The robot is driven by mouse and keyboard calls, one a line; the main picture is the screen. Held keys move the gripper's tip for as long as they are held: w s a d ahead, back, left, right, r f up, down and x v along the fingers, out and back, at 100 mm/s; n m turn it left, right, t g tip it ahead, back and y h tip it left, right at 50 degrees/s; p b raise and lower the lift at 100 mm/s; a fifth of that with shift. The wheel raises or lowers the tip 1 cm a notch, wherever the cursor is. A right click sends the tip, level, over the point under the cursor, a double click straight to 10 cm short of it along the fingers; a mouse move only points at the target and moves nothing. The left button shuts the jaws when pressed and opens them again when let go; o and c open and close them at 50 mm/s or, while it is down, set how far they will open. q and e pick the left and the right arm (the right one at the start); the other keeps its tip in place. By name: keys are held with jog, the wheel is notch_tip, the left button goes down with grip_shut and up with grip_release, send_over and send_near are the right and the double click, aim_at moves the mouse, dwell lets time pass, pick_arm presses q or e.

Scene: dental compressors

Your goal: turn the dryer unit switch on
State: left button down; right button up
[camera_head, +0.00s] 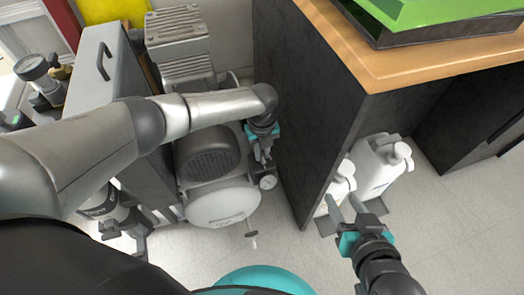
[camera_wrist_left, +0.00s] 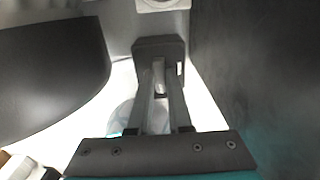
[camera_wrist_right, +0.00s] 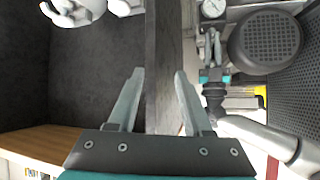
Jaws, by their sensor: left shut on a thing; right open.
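My left gripper (camera_head: 262,160) reaches down beside the compressor, between it and the dark cabinet. The compressor (camera_head: 222,207) has a round grey body and a dark grille. My right gripper (camera_head: 346,204) is open and empty near the white jugs, with its fingers (camera_wrist_right: 154,88) spread apart.
A pressure gauge (camera_head: 268,182) sits just below my left gripper. The dark cabinet (camera_head: 310,110) with a wooden top (camera_head: 410,55) stands close on the right. White jugs (camera_head: 378,168) stand beside it. A grey cabinet with a handle (camera_head: 98,75) stands left. Bare floor (camera_head: 300,255) lies in front.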

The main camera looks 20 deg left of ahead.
dwell(0.4)
pick_arm(q)
jog(key=shift+r+n+p, duration=0.1)
jog(key=shift+n+p, duration=0.45)
jog(key=shift+n, duration=0.35)
jog(key=n+p, duration=0.2)
jog(key=n, duration=0.3)
pick_arm(e)
jog(key=s+d+g+h, duration=0.3)
jog(key=s+d+g, duration=0.2)
jog(key=d, duration=0.2)
pick_arm(q)
jog(key=shift+n+p, duration=0.4)
jog(key=shift+n, duration=0.6)
jog(key=n+p, duration=0.1)
jog(key=n, duration=0.3)
jog(key=shift+n, duration=0.3)
jog(key=shift+n+p, duration=0.6)
jog(key=shift+n, duration=1.6)
pick_arm(e)
jog(key=shift+m+g, duration=0.4)
jog(key=shift+g, duration=0.4)
jog(key=shift+s+f, duration=0.15)
jog(key=shift+f, duration=2.4)
jog(key=shift+s+f, duration=0.1)
jog(key=shift+f, duration=0.1)
